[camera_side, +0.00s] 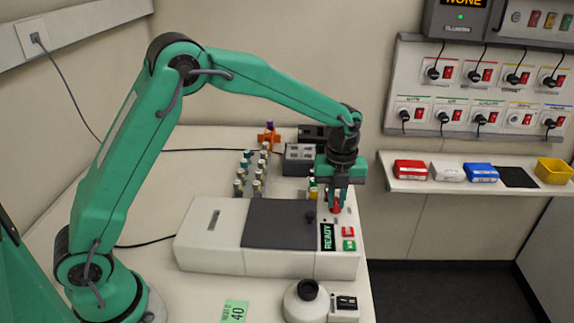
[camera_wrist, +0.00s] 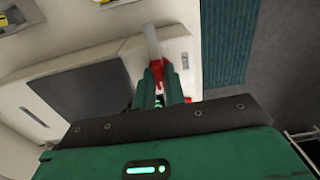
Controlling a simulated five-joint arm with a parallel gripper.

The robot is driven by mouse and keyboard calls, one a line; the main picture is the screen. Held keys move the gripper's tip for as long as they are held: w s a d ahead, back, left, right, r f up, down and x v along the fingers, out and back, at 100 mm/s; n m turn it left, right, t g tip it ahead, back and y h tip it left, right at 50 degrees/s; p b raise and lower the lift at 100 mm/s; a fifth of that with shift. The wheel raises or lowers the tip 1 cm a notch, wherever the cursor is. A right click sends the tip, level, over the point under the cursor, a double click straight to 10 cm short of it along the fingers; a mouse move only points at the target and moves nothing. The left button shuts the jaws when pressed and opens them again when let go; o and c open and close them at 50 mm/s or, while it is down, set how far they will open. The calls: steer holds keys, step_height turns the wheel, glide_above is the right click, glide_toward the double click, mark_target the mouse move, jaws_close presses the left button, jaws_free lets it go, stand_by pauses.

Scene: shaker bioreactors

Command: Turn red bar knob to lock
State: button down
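The red bar knob (camera_side: 336,207) is on the right end of the white shaker machine's top in the side view. My gripper (camera_side: 336,203) points straight down over it, one finger on each side. In the wrist view, red of the knob (camera_wrist: 158,68) shows between and just beyond my gripper's close-set fingertips (camera_wrist: 164,70). The fingers look shut on it, and they hide most of the knob, so its exact angle is unclear. The display (camera_side: 327,237) near it reads READY.
The white machine (camera_side: 208,240) has a dark flat lid (camera_side: 280,224) with a small black knob (camera_side: 310,217). Red (camera_side: 348,232) and green (camera_side: 349,245) buttons sit in front of the red knob. Several capped vials (camera_side: 250,172) stand behind. A round white device (camera_side: 306,300) stands in front.

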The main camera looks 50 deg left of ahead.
steer(key=shift+n, duration=0.4)
steer(key=n, duration=0.3)
steer(key=shift+r, duration=0.1)
steer(key=n, duration=1.4)
stand_by(0.6)
steer(key=c, duration=1.5)
jaws_free()
steer(key=shift+o, duration=0.2)
